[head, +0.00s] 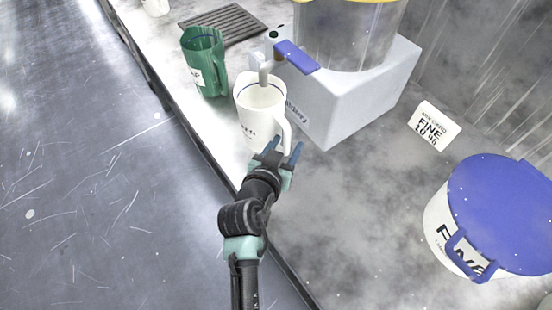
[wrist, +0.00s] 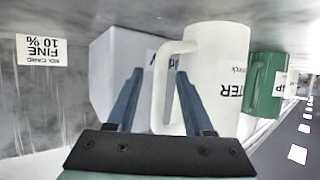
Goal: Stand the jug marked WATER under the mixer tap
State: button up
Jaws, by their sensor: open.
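The white jug (head: 254,118) stands upright on the bench, its mouth below the grey spout of the mixer tap (head: 265,70). In the wrist view, the jug (wrist: 220,75) shows lettering ending in "TER", upside down. Its handle (head: 281,125) faces my gripper. My gripper (head: 282,147) is open at the handle. In the wrist view, the handle (wrist: 158,95) shows between the two fingers; I cannot tell whether they touch it. The tap has a blue lever (head: 296,57) and projects from the grey mixer base (head: 350,95).
A green jug (head: 205,62) stands left of the white jug, near a dark drain grate (head: 225,24). A FINE card (head: 433,125) and a blue-lidded tub (head: 505,215) are at the right. The bench between my arm and the tub is clear.

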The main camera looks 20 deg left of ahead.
jog(key=d+v, duration=0.1)
jog(key=v, duration=1)
jog(key=w+d+r+t, duration=0.2)
jog(key=w+r+t, duration=0.15)
jog(key=r, duration=0.95)
jog(key=w+d+r+t, duration=0.1)
jog(key=w+r+t, duration=0.25)
jog(key=r, duration=1.05)
jog(key=s+d+r+t, duration=0.2)
jog(key=s+r, duration=0.1)
jog(key=r, duration=0.5)
jog(key=s+d+r+t, duration=0.2)
jog(key=s+r, duration=0.1)
jog(key=r, duration=0.6)
jog(key=s+d+r+t+y, duration=0.1)
jog(key=s+d+r+t, duration=0.1)
jog(key=r, duration=0.6)
jog(key=shift+s+r+n+t+b, duration=0.15)
jog(key=shift+s+n+t+b, duration=0.25)
jog(key=shift+s, duration=0.45)
jog(key=shift+d, duration=0.1)
